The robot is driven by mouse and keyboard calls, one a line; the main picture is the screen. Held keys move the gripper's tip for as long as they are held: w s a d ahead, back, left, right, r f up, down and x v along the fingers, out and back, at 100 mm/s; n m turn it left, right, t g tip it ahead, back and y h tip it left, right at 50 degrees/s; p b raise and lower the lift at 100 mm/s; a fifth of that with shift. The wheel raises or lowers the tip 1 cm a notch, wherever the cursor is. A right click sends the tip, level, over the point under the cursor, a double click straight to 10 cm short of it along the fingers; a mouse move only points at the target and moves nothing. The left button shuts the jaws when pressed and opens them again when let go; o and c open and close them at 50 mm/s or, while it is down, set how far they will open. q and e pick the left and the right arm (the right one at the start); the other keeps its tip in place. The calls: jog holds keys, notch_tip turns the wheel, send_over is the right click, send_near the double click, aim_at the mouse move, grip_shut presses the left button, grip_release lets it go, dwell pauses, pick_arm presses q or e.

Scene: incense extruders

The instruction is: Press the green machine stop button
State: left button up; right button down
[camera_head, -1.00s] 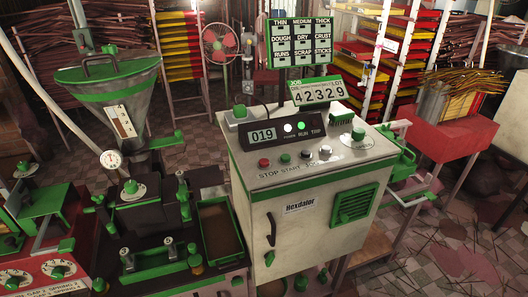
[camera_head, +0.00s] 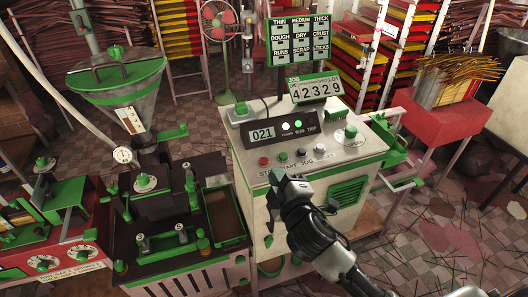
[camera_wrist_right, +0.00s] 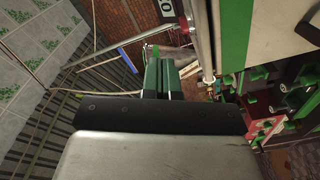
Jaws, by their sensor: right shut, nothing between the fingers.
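The cream and green machine (camera_head: 345,160) has a top panel with a row of buttons. The red button (camera_head: 264,161) is at the left end, above the partly covered STOP lettering. A green button (camera_head: 283,157) sits to its right. My right gripper (camera_head: 275,178) is in front of the panel's front edge, just below these buttons in the picture, and touches none that I can see. Its green fingers (camera_wrist_right: 162,75) are shut and empty in the right wrist view. My left gripper is out of view.
The display (camera_head: 278,132) reads 021, with a white and a green lamp lit. A black and a white button (camera_head: 320,148) continue the row. The hopper machine (camera_head: 115,85) stands left.

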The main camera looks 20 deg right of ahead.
jog(key=w+a+r+n+t+y, duration=0.25)
jog(key=a+r+n+y, duration=0.35)
jog(key=r+n+y, duration=0.6)
jog(key=n+g+h, duration=0.7)
jog(key=n+g, duration=0.7)
jog(key=n, duration=1.4)
send_over(264, 161)
notch_tip(264, 161, down, 2)
jog(key=shift+f+t+p, duration=0.15)
jog(key=shift+t+p, duration=0.1)
jog(key=shift+p, duration=0.15)
jog(key=shift+f, duration=0.1)
notch_tip(264, 161, down, 8)
jog(key=b, duration=0.3)
jog(key=shift+b, duration=0.4)
jog(key=shift+f+b, duration=0.35)
